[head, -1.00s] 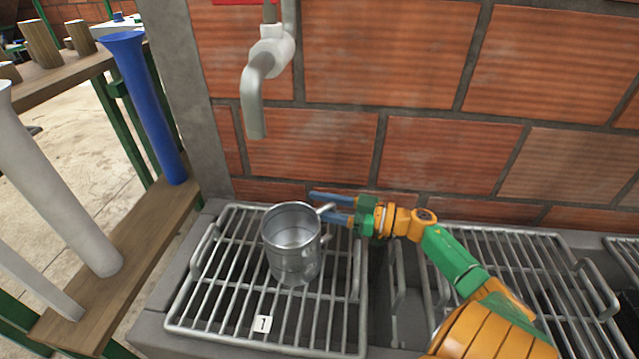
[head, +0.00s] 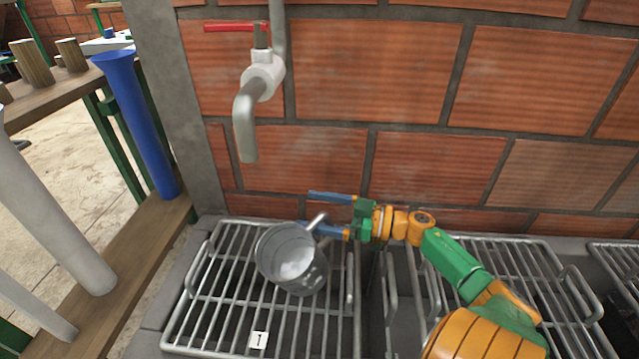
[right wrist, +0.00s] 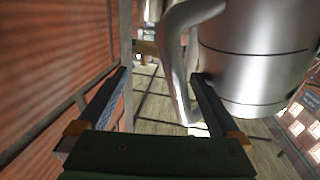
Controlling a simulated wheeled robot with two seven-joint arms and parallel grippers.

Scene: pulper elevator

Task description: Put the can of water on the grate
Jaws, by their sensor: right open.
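The metal can (head: 312,276) is over the front-left grate (head: 205,300), the one with a "1" tag, and seems to lean slightly, its mouth toward the left. A pale patch shows inside it. My right gripper (head: 326,214) is open behind the can, at its handle (head: 318,221). In the right wrist view the open fingers (right wrist: 160,95) reach past the handle (right wrist: 178,80); one finger lies between the handle and the can body (right wrist: 258,60). Whether the can's whole base touches the bars is hard to tell. My left gripper is not in view.
A tap (head: 250,100) with a red lever sticks out of the brick wall above the grate. A second grate (head: 500,262) lies to the right under my right arm. A blue tube (head: 140,125) and white tubes stand on a wooden shelf at the left.

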